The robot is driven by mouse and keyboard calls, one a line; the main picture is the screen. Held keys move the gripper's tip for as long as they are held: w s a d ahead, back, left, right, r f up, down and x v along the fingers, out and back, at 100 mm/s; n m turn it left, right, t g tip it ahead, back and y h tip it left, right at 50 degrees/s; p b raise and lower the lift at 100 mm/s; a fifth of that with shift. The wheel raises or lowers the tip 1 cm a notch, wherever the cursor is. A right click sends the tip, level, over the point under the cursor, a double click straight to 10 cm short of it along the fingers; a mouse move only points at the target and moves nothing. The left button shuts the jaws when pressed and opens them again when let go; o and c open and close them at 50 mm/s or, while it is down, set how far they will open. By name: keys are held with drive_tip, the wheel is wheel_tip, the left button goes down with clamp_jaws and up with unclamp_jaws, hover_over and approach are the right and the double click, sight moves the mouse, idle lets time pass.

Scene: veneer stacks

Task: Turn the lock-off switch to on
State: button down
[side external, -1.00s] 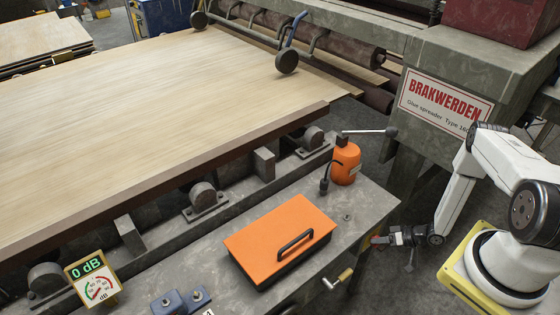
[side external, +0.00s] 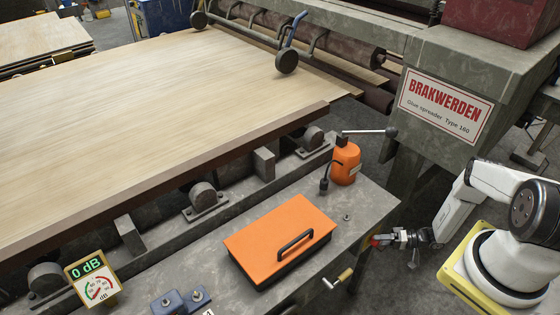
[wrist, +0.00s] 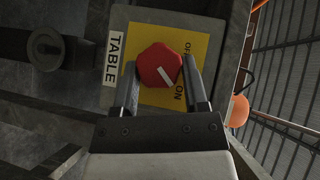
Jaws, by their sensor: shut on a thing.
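The lock-off switch is a red faceted knob (wrist: 158,66) on a yellow plate (wrist: 200,38) with OFF and ON lettering. Its white mark slants down and right, with its lower end toward the ON lettering. A white label (wrist: 115,48) beside the plate reads TABLE. My gripper (wrist: 159,68) is shut on the knob, one finger on each side of it. In the side view my gripper (side external: 385,240) is at the right end of the grey bench, where a little red of the knob (side external: 374,241) shows; the plate is hidden there.
The grey bench (side external: 225,288) carries an orange-lidded box (side external: 280,235) and an orange bottle-like unit (side external: 345,165) with a lever. A crank handle (side external: 340,279) sticks out from the bench's front. The glue spreader (side external: 420,150) stands behind my arm.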

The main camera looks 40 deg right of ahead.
idle(0.3)
drive_tip(key=shift+c, duration=0.5)
unclamp_jaws()
drive_tip(key=shift+r+h, duration=0.1)
drive_tip(key=shift+h, duration=0.2)
